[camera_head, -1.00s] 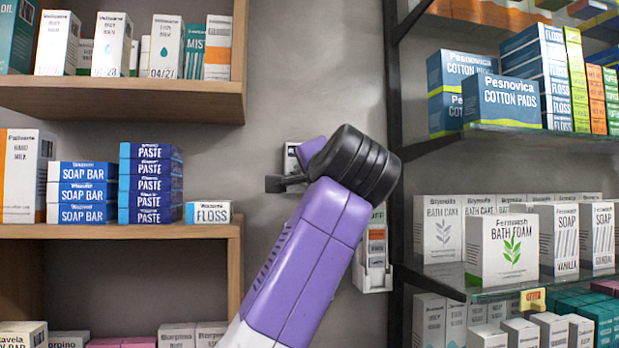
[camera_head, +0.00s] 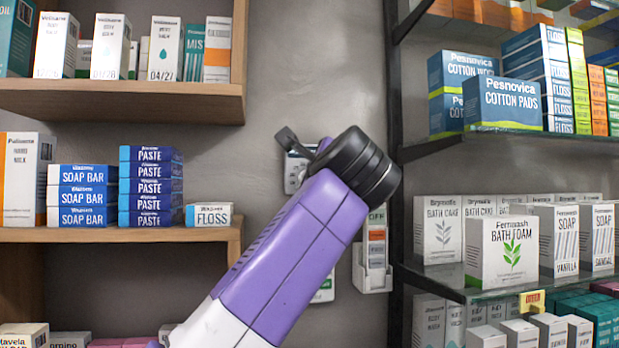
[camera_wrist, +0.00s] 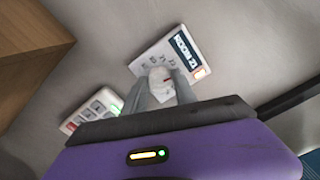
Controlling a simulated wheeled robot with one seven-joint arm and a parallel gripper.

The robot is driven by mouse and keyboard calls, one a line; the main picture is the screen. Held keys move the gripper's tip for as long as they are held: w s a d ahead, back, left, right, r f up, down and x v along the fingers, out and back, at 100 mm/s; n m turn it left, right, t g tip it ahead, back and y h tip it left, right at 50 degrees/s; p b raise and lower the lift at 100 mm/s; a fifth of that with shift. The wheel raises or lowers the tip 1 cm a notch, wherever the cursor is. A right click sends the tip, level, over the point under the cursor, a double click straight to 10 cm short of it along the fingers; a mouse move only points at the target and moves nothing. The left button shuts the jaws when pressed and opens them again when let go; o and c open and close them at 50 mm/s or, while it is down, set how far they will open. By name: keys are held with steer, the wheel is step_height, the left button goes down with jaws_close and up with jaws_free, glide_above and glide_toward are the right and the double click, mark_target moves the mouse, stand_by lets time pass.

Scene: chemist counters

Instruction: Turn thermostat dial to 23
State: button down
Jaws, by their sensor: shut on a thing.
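The thermostat is a white wall panel (camera_wrist: 182,50) with a dark display that seems to read "ROOM 21" and an orange-red patch at one corner. It looks tilted in the wrist view. Its pale round dial (camera_wrist: 160,79) sits between the two grey fingers of my gripper (camera_wrist: 162,90), which is shut on it. Small numbers surround the dial, too blurred to read fully.
A second white panel (camera_wrist: 95,110) with red and green marks is on the wall beside the thermostat. A white wall holder (camera_head: 373,272) hangs right of my arm. Stocked wooden shelves (camera_head: 120,233) stand left, and a dark-framed shelf unit (camera_head: 393,140) stands right.

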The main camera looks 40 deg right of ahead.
steer(key=shift+f+m, duration=0.15)
steer(key=shift+m, duration=0.45)
steer(key=c, duration=1)
jaws_free()
steer(key=shift+s+a, duration=0.1)
steer(key=b+v, duration=0.2)
steer(key=v, duration=0.5)
steer(key=shift+s+a, duration=0.15)
steer(key=shift+s, duration=0.15)
